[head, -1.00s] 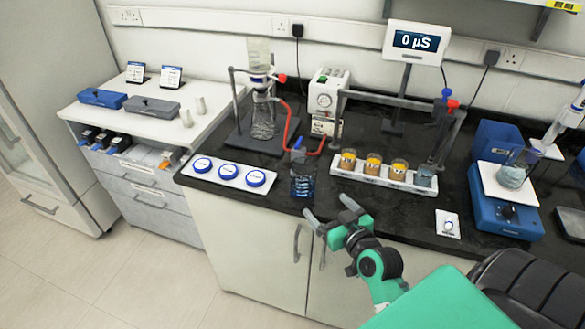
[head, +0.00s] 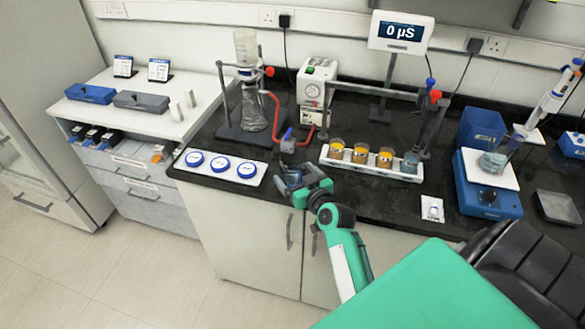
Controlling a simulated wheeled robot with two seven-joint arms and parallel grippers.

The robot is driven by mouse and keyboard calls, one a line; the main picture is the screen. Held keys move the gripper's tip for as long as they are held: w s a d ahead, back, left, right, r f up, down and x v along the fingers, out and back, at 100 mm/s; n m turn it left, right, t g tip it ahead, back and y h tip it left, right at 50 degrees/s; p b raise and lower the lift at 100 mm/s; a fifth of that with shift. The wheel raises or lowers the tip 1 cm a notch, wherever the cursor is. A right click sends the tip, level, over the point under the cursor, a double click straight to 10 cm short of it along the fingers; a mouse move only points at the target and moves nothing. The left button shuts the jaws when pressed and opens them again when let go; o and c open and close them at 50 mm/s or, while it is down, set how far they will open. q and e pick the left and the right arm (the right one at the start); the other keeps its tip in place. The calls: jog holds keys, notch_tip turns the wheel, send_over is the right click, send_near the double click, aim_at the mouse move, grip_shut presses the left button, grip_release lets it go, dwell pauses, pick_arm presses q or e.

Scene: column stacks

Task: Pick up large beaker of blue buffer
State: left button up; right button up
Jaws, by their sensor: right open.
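My left gripper is not in view.
A white rack (head: 400,174) of small beakers stands to the right. A flask on a stand (head: 254,113) and red tubing (head: 275,112) are behind.

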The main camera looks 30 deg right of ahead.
jog(key=shift+w+d+f, duration=0.1)
jog(key=shift+w+f, duration=0.1)
jog(key=shift+w, duration=1)
jog(key=c, duration=1.1)
jog(key=shift+c, duration=0.2)
jog(key=shift+r, duration=0.2)
notch_tip(320, 180, up, 20)
jog(key=shift+f, duration=0.25)
